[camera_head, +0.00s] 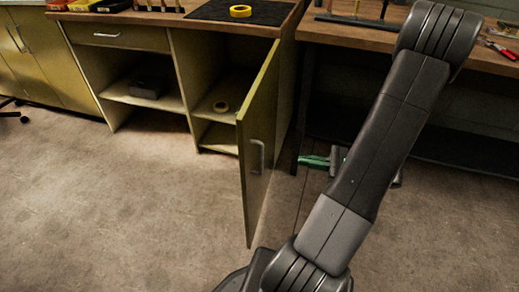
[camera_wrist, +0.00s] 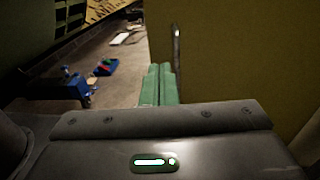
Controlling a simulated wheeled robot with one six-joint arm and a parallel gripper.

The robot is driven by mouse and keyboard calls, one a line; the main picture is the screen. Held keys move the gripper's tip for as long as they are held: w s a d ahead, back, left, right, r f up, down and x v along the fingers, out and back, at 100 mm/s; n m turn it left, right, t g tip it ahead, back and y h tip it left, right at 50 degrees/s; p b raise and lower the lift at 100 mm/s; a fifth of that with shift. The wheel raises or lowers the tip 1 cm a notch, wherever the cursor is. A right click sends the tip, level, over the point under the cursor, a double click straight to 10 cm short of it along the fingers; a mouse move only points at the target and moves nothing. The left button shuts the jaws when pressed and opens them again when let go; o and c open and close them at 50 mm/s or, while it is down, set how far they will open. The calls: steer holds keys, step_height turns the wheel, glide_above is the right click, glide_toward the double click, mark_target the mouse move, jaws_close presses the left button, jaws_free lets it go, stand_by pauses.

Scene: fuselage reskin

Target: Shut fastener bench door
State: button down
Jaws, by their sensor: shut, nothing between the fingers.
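The fastener bench door (camera_head: 258,185) is a yellow-green panel standing open, swung out from the right-hand compartment of the bench (camera_head: 188,75). Its metal handle (camera_head: 257,157) is on the outer face near the free edge. My gripper (camera_head: 304,161) has green fingers, shut and empty, to the right of the door on its outer side, pointing left. In the wrist view, the shut fingers (camera_wrist: 158,72) point towards the door's free edge. The door (camera_wrist: 235,65) fills the right there, with the handle (camera_wrist: 177,45) just beyond the fingertips. I cannot tell whether they touch the door.
A yellow tape roll (camera_head: 221,107) and a dark box (camera_head: 148,88) sit on the open shelves. Another roll (camera_head: 240,11) lies on the black mat on top. A second workbench (camera_head: 330,36) stands right. The floor (camera_head: 120,210) left of the door is clear.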

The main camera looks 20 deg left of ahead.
steer(key=b, duration=0.3)
glide_toward(248, 149)
steer(key=a, duration=0.3)
steer(key=s+a, duration=0.1)
steer(key=a, duration=0.1)
steer(key=shift+a, duration=0.85)
